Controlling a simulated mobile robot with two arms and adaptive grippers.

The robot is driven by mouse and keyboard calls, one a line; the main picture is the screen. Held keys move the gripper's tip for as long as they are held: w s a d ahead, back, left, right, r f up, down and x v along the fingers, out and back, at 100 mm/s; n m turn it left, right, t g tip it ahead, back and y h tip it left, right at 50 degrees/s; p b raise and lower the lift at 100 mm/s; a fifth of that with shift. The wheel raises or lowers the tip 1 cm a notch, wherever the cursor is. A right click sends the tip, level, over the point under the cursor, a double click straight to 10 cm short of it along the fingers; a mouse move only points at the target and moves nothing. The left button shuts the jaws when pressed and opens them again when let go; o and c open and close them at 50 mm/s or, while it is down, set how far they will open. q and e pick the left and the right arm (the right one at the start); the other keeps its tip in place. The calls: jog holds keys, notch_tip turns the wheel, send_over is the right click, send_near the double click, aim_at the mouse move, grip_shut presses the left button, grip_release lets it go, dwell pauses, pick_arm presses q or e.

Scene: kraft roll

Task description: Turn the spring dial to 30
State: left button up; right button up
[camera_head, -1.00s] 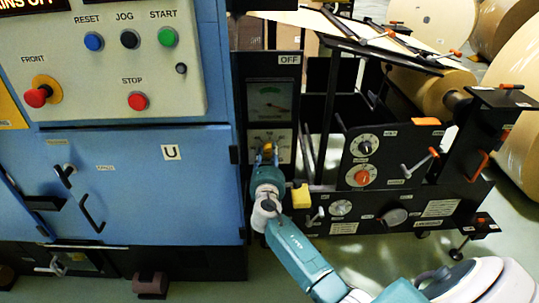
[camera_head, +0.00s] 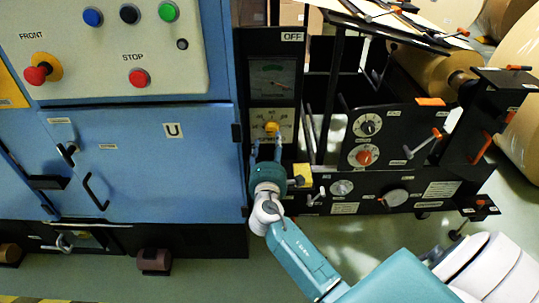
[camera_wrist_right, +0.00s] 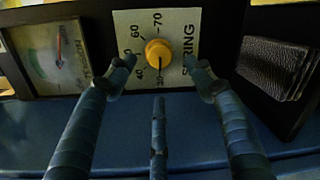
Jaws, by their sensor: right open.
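The spring dial is a yellow knob (camera_head: 271,127) on a pale scale plate, below a gauge on the black panel. In the right wrist view the knob (camera_wrist_right: 158,53) sits on the plate, which carries 30, 40, 60, 70 and sideways lettering ending in "RING". A dark line on the knob points down toward the 30 mark. My right gripper (camera_head: 266,148) is open just below and in front of the dial. Its three fingers (camera_wrist_right: 160,68) are spread around the knob's outline in the wrist view, apparently clear of it. My left gripper is out of view.
A gauge with a red needle (camera_head: 272,77) is above the dial. A yellow block (camera_head: 300,173) is right of my gripper. The blue cabinet (camera_head: 140,170) with buttons stands left; a black frame with other dials (camera_head: 365,157) and levers stands right. Open floor lies in front.

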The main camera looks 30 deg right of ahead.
jog(key=shift+v, duration=2.3)
jog(key=shift+f, duration=0.15)
